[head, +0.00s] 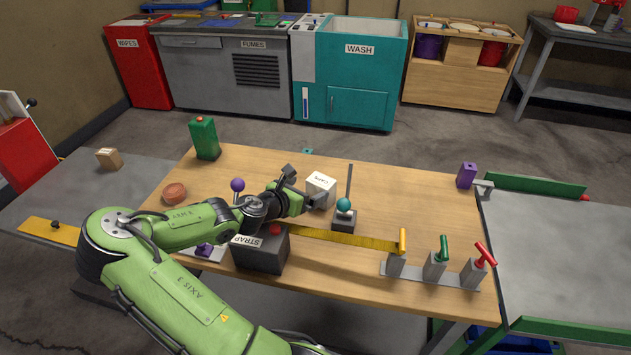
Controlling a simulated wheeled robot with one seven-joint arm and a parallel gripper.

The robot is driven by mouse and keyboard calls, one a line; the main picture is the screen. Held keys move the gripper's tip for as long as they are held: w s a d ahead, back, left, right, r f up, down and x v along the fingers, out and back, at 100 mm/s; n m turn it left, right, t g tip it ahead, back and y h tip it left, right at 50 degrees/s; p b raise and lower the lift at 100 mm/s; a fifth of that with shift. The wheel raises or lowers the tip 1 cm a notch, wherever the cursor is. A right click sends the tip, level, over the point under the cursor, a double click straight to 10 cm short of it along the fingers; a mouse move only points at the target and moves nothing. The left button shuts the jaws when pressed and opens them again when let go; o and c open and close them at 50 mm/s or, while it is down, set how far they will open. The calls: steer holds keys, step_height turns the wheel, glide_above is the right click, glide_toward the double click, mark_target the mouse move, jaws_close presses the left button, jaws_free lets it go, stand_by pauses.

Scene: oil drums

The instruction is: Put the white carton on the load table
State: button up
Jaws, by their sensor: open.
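The white carton (322,185), with dark lettering on its top, stands on the wooden table near its middle. My gripper (304,187) is open at the carton's left side, its fingers pointing at it. One finger is toward the back and one toward the front. I cannot tell whether the fingers touch the carton or reach around it. A grey table (565,255) with green edges adjoins on the right, and a grey surface (75,195) adjoins on the left. No label shows which is the load table.
A teal ball on a dark block (344,220) with an upright rod stands just right of the carton. A dark STRAP box (262,252) with a yellow strap lies in front. Several coloured levers (436,262) stand front right. The right grey table is largely clear.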

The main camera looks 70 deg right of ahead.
steer(key=p+v, duration=0.1)
steer(key=v, duration=0.4)
steer(key=shift+a, duration=0.2)
